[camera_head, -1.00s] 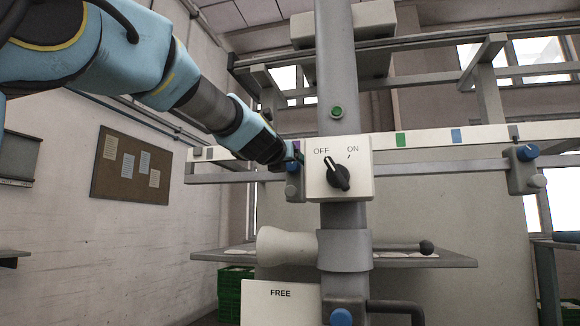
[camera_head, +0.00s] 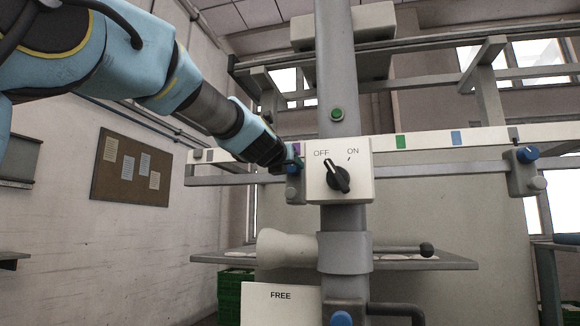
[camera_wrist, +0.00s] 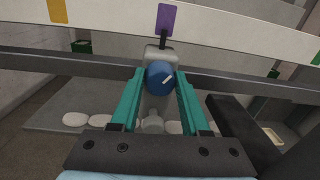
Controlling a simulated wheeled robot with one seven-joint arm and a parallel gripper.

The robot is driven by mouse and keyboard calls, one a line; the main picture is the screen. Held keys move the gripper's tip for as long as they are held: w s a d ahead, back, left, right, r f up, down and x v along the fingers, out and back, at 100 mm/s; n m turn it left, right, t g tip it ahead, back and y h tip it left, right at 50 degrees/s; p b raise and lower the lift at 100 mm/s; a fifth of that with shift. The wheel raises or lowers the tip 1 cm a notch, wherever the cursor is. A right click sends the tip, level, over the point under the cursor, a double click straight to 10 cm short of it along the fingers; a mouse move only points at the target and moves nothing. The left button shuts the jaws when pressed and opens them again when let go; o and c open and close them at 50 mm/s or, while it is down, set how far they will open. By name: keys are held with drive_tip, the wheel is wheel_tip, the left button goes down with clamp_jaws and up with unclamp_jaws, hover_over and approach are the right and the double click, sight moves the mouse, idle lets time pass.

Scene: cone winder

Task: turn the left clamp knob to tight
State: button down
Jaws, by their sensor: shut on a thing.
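The left clamp knob (camera_wrist: 158,76) is a round blue knob with a white pointer mark, on a grey clamp block (camera_wrist: 157,54) on the rail. In the wrist view its mark slants toward the upper right. My gripper (camera_wrist: 160,80) has its two teal fingers on either side of the knob, shut on it. In the head view my gripper (camera_head: 296,163) reaches in from the upper left to the clamp, left of the switch box, and hides most of the knob. A purple tag (camera_wrist: 167,18) is on the white strip above the clamp.
The white OFF/ON switch box (camera_head: 318,184) on the grey post stands close to the right of my gripper. The right clamp knob (camera_head: 527,153) is far along the rail. A pale cone (camera_head: 285,247) and a FREE sign (camera_head: 281,307) are below.

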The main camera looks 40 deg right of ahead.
drive_tip(key=shift+n, duration=0.3)
drive_tip(key=n+b, duration=0.1)
drive_tip(key=n, duration=0.1)
drive_tip(key=shift+f+n, duration=0.1)
drive_tip(key=shift+n, duration=0.3)
drive_tip(key=n+b, duration=0.1)
drive_tip(key=n, duration=0.3)
drive_tip(key=shift+w+a+f+n, duration=0.1)
drive_tip(key=shift+n, duration=0.2)
drive_tip(key=n+b, duration=0.1)
drive_tip(key=n, duration=0.2)
drive_tip(key=shift+n, duration=0.4)
drive_tip(key=shift+n+t+b, duration=0.4)
drive_tip(key=shift+n+b, duration=0.55)
drive_tip(key=shift+n, duration=0.85)
drive_tip(key=shift+c, duration=1.9)
unclamp_jaws()
